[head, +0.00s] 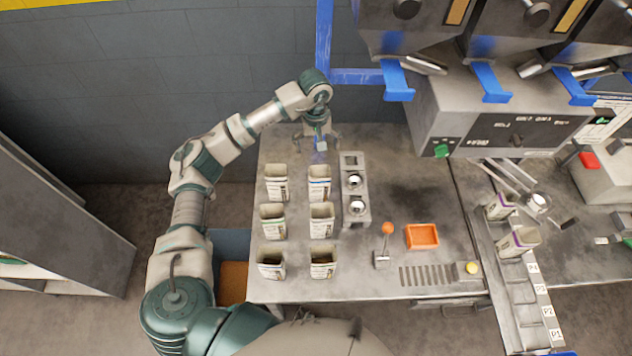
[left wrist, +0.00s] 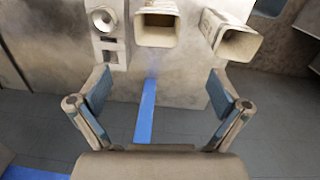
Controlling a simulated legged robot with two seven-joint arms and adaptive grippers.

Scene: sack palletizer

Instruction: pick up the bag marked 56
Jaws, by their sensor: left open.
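Several open-topped white paper bags stand in two columns on the grey table (head: 420,285). Their printed marks are too small to read, so I cannot tell which one is 56. The back right bag (head: 319,185) has a blue band and is nearest my left gripper (head: 317,140); the back left bag (head: 276,183) stands beside it. In the left wrist view my left gripper (left wrist: 160,88) is open and empty, fingers spread, with one bag (left wrist: 157,28) ahead between them and another (left wrist: 232,40) to the right. It touches neither bag. My right gripper is out of view.
A metal holder with round openings (head: 355,215) stands just right of the bags. An orange-knobbed lever (head: 388,230) and orange tray (head: 422,236) are further right. Two purple-marked bags (head: 518,241) sit by the chute. A blue post (head: 323,45) rises behind my gripper.

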